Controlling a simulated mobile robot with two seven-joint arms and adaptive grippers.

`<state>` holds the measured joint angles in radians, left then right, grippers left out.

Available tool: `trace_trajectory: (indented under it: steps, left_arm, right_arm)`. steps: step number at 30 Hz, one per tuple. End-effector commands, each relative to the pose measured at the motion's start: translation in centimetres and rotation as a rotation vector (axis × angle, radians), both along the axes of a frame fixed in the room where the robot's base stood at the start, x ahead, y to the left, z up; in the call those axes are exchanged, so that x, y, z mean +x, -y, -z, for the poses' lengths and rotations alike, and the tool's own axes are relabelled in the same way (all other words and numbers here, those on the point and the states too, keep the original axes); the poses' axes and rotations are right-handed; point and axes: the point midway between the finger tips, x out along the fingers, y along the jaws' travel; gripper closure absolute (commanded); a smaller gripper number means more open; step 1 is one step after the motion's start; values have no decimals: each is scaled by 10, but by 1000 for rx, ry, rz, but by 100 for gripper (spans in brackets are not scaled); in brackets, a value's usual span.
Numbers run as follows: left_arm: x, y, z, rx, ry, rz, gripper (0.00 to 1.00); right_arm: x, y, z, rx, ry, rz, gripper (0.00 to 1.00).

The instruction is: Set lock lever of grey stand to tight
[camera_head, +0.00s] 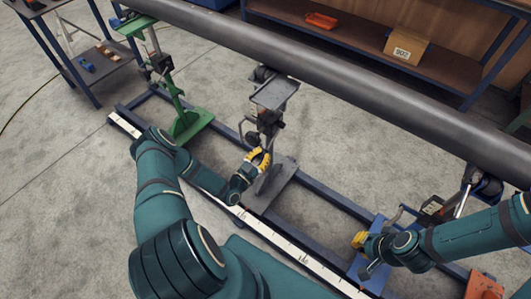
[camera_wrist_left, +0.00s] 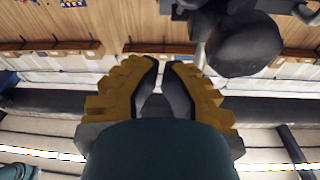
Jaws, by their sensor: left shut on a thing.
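The grey stand (camera_head: 274,95) stands in the middle of the head view, with a flat plate at its top and a broad grey foot (camera_head: 270,187). My left gripper (camera_head: 260,156) is at its lower post, and its yellow fingers are shut on a small part there, seemingly the lock lever, mostly hidden by the fingers. In the left wrist view the yellow fingers (camera_wrist_left: 162,68) close toward each other, and a dark rounded part (camera_wrist_left: 245,45) shows beyond them on the right. My right gripper (camera_head: 360,240) is by the blue stand (camera_head: 372,262); its fingers are too small to read.
A long dark pipe (camera_head: 330,75) runs across above the stands. A green stand (camera_head: 188,122) is at the left on the same blue rail frame, with a white scale (camera_head: 285,243) along its near side.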

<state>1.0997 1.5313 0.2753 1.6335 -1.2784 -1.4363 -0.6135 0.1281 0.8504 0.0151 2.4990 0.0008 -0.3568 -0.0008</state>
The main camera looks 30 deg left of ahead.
Motion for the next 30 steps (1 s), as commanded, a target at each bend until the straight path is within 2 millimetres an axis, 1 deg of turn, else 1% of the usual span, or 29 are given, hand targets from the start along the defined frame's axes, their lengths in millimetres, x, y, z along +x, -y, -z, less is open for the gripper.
trace_trajectory:
  steps: [1,6,18,21,24,30]
  left_arm:
    - [-11,-2,4,-1,1,-2,100]
    - [-46,-7,20,-1,1,-2,100]
    - [-125,-18,54,0,3,-2,100]
    - [-139,-20,60,-1,3,0,100]
    - [-149,-22,64,1,5,-1,100]
    - [-158,-23,67,0,5,1,100]
  right_arm:
    - [0,0,-1,0,0,-1,100]
    - [0,-1,-2,1,0,-1,100]
    - [0,0,-4,1,0,-1,100]
    - [0,0,-4,1,0,-1,100]
    - [0,-1,-4,1,-1,-2,100]
    - [0,-1,-4,1,0,-1,100]
